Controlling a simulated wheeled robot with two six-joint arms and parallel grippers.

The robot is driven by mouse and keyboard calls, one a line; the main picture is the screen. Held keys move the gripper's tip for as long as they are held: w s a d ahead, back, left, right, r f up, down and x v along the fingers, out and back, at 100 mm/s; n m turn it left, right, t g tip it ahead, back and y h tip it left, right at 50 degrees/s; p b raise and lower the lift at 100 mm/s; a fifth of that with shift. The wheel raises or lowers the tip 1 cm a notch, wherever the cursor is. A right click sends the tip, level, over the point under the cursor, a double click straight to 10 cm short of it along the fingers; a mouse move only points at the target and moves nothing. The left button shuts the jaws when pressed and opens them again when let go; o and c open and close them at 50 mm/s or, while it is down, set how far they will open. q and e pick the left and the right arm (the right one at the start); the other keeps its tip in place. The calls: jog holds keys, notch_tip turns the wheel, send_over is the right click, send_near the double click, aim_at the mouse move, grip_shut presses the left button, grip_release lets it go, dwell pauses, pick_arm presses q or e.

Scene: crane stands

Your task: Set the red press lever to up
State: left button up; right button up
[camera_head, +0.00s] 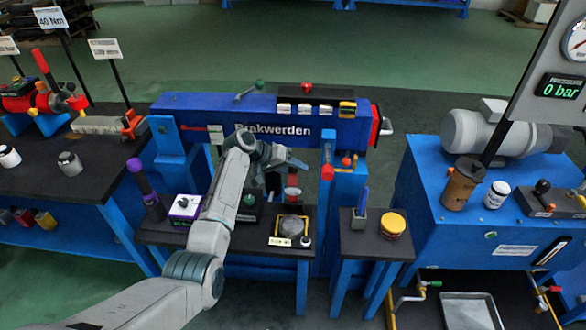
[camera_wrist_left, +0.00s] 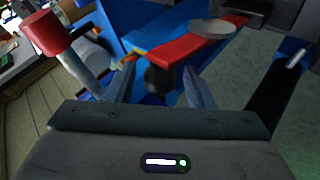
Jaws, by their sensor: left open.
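A lever with a red cylindrical grip (camera_head: 327,171) hangs down at the right part of the blue press machine (camera_head: 215,118); its grip is at the lower end. My left gripper (camera_head: 288,166) is open, in front of the machine and left of this grip, apart from it. In the left wrist view, the open fingers (camera_wrist_left: 160,72) have a dark round knob and a red bar (camera_wrist_left: 185,46) beyond them. A red cylinder (camera_wrist_left: 45,33) on a pale rod shows at the upper left there; I cannot tell surely whether it is the same grip. My right gripper is not in view.
Below the arm, a black-topped bench holds a purple-handled tool (camera_head: 145,180) and a yellow-edged plate (camera_head: 291,226). A small stand at right holds a yellow-red tin (camera_head: 392,225). A blue pump bench (camera_head: 480,235) stands further right. Floor shows between the benches.

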pick_arm(q)
jog(key=b+v, duration=0.1)
jog(key=v, duration=0.9)
jog(key=shift+a+r, duration=0.15)
jog(key=shift+a, duration=0.05)
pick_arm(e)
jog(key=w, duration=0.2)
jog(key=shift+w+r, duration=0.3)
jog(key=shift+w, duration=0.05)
pick_arm(q)
jog(key=shift+s, duration=0.1)
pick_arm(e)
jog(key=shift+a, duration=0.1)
